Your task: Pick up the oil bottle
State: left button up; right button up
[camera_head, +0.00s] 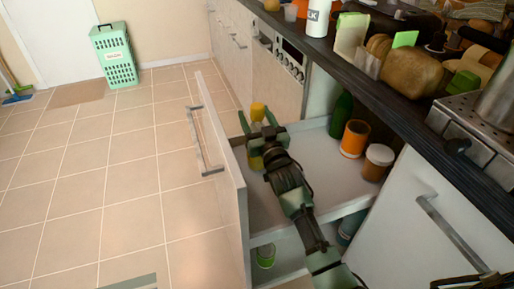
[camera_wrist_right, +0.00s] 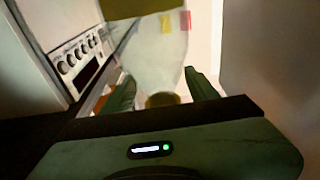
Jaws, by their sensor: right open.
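A bottle with a yellow top (camera_head: 258,111), which looks like the oil bottle, stands in the pulled-out drawer (camera_head: 226,138) near its far end. My right gripper (camera_head: 256,119) reaches over the drawer with its fingers open around or just in front of the bottle; I cannot tell whether they touch it. The gripper hides part of the bottle's middle. In the right wrist view, the open fingers (camera_wrist_right: 156,88) show with a small orange-brown shape low between them and a blurred pale shape beyond. My left gripper is not in view.
A green bottle (camera_head: 342,115), an orange container (camera_head: 354,139) and a brown jar (camera_head: 377,162) stand in the drawer, right of my arm. The crowded dark counter (camera_head: 400,100) runs along the right.

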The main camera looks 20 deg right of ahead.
jog(key=shift+w+a+r, duration=0.1)
jog(key=shift+w, duration=0.5)
grip_shut()
dwell(0.9)
jog(key=shift+r, duration=0.15)
